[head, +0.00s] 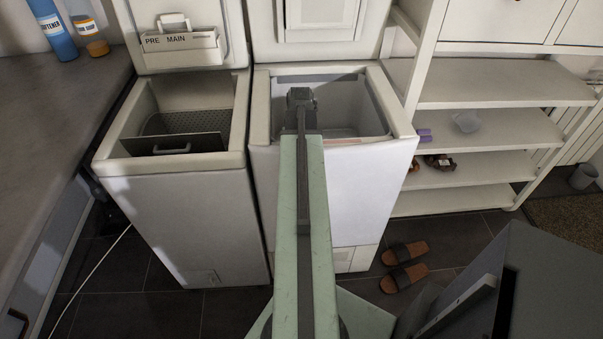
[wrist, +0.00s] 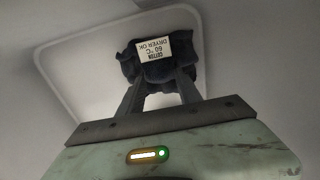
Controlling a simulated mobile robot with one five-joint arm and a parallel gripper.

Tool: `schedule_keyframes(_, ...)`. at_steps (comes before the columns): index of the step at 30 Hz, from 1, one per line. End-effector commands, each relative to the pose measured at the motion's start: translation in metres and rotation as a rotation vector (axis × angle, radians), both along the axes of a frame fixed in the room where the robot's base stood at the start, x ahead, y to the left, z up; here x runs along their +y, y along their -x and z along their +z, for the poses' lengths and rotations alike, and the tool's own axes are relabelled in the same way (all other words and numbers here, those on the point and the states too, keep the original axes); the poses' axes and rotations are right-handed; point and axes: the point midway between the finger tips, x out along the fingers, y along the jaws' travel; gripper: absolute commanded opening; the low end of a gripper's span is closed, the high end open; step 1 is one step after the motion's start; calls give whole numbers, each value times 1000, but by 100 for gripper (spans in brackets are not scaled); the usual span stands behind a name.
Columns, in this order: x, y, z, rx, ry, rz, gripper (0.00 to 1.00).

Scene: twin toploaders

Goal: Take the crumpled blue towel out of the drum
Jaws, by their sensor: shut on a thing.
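In the wrist view, my gripper (wrist: 159,82) is shut on the crumpled dark blue towel (wrist: 160,66). A white care label reading "COTTON 60 °C DRYER OK" shows on it. Behind the towel is a pale surface with a rounded rectangular outline. In the head view, my arm reaches over the front edge of the right toploader (head: 390,120), and its end is over or in the open drum (head: 350,97). The gripper fingers and the towel are hidden there behind my own arm.
The left toploader (head: 190,165) stands open beside it, with a perforated drum and a flap. A shelf unit (head: 490,95) is close on the right. A grey counter (head: 50,130) with bottles is at the left. Sandals (head: 404,265) lie on the floor.

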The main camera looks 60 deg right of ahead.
Motion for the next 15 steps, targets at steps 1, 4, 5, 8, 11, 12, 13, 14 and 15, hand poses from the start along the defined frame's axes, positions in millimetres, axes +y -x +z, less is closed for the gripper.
schedule_keyframes(1,0,0,0,0,0,0,0)
schedule_keyframes(4,0,0,0,0,0,0,0)
schedule_keyframes(5,0,0,0,0,0,0,0)
schedule_keyframes(8,0,0,2,0,0,0,0)
schedule_keyframes(11,0,0,6,0,0,0,0)
schedule_keyframes(12,0,0,9,0,0,0,0)
schedule_keyframes(13,0,0,11,0,0,0,0)
schedule_keyframes(14,0,0,14,0,0,0,0)
schedule_keyframes(15,0,0,18,0,0,0,0)
